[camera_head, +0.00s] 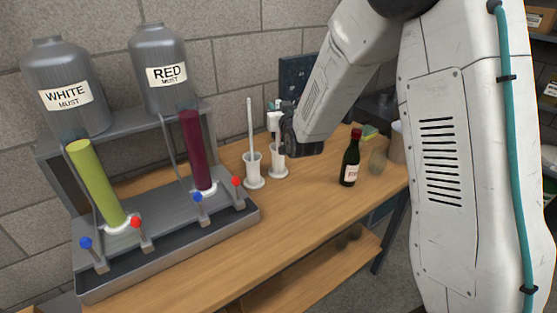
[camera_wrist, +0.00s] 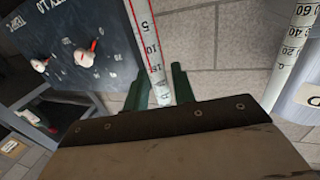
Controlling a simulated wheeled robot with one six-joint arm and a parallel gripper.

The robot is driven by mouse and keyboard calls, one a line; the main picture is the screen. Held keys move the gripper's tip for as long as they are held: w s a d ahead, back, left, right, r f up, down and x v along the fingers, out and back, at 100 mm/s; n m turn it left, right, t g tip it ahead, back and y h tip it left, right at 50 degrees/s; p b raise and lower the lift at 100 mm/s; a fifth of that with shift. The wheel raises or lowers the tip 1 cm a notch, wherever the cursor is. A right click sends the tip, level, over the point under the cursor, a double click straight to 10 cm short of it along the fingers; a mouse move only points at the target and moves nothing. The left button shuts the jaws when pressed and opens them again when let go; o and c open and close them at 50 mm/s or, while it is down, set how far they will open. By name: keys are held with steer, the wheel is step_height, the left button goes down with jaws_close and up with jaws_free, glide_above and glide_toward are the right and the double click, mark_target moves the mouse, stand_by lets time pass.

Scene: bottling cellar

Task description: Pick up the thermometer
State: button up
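In the wrist view, a white tube with a red line and a scale reading 5, 10, 15, apparently the thermometer (camera_wrist: 148,40), runs between the two green fingers of my gripper (camera_wrist: 161,84). Its end lies at the finger bases. Whether the fingers press on it or stand just clear is not plain. In the head view, my gripper (camera_head: 285,125) is at a white upright piece (camera_head: 274,120) above the right white holder (camera_head: 278,163); the fingers are mostly hidden there.
A second scaled tube (camera_wrist: 297,45), marked 60, 40, 20, also shows as a rod (camera_head: 250,125) in the left white holder (camera_head: 253,172). A bottle (camera_head: 350,160) stands right. A stand (camera_head: 160,235) with yellow and dark-red cylinders is left. The front wooden table (camera_head: 290,225) is clear.

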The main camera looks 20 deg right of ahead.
jaws_close()
step_height(320, 180, up, 18)
stand_by(0.6)
stand_by(0.3)
step_height(320, 180, up, 19)
steer(key=shift+r, duration=0.2)
stand_by(2.4)
stand_by(0.9)
